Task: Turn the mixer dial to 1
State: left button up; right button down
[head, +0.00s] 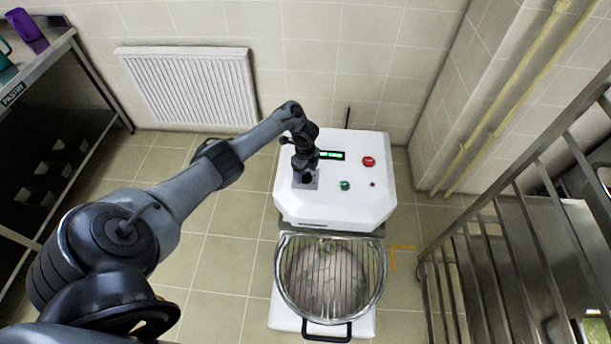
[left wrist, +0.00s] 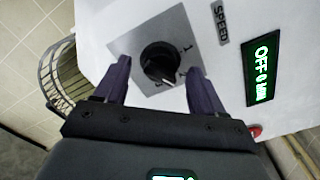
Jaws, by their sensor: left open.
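The white mixer (head: 350,200) stands on the tiled floor, with its dial on the left of its top panel. In the left wrist view the black round dial (left wrist: 160,62) sits on a grey square plate with small marks around it. The green display (left wrist: 262,75) beside it reads OFF. My left gripper (left wrist: 160,85) is open, its two fingers on either side of the dial, with gaps between them and the knob. In the head view my left gripper (head: 305,170) is over the dial and hides most of it. My right gripper is not in view.
A red button (head: 369,161) and a green button (head: 345,185) are on the mixer's top. A wire guard (head: 330,275) covers the bowl in front. A metal rack (head: 530,220) stands at right, a steel table (head: 40,65) at left, and a radiator (head: 190,85) behind.

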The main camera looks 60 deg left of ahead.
pick_arm(q)
jog(key=shift+f, duration=0.65)
jog(key=shift+c, duration=0.2)
jog(key=c, duration=1)
jog(key=shift+c, duration=0.2)
jog(key=shift+r, duration=0.1)
